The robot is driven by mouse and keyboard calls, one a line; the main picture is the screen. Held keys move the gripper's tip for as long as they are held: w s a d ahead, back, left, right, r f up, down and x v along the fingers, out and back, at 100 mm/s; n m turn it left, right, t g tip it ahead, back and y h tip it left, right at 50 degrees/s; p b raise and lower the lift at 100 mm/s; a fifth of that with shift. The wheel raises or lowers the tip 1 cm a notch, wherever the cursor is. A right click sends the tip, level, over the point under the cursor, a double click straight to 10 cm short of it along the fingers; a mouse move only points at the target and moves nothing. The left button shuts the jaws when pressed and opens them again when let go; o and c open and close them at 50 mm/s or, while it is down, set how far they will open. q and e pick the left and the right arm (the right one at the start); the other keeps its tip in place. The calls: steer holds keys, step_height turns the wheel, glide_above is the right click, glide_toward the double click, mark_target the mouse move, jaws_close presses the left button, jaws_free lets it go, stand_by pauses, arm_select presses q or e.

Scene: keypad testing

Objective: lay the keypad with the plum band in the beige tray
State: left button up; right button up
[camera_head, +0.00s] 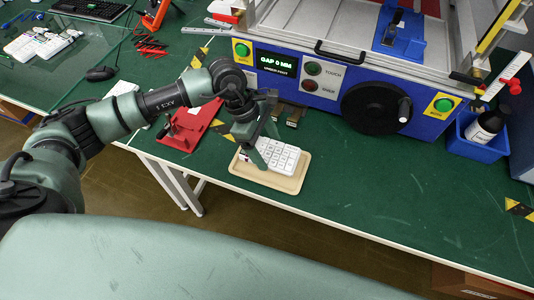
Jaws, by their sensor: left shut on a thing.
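My left gripper (258,154) is shut on a white keypad (283,156) at the keypad's left side. The keypad is over the beige tray (273,183), within its outline; I cannot tell whether it touches the tray floor. The tray lies on the green bench near its front edge. The gripper covers part of the keypad, and no plum band can be made out. My right gripper is not in view.
A blue test machine (330,98) with a black handwheel (376,107) stands just behind the tray. A red fixture (187,130) lies to the left. Several white keypads (40,45) lie at the back left.

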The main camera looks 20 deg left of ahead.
mark_target(263, 150)
arm_select(q)
steer(key=shift+f, duration=2.3)
steer(key=o, duration=1.2)
steer(key=b+v, duration=0.2)
steer(key=v, duration=1)
steer(key=shift+r, duration=0.1)
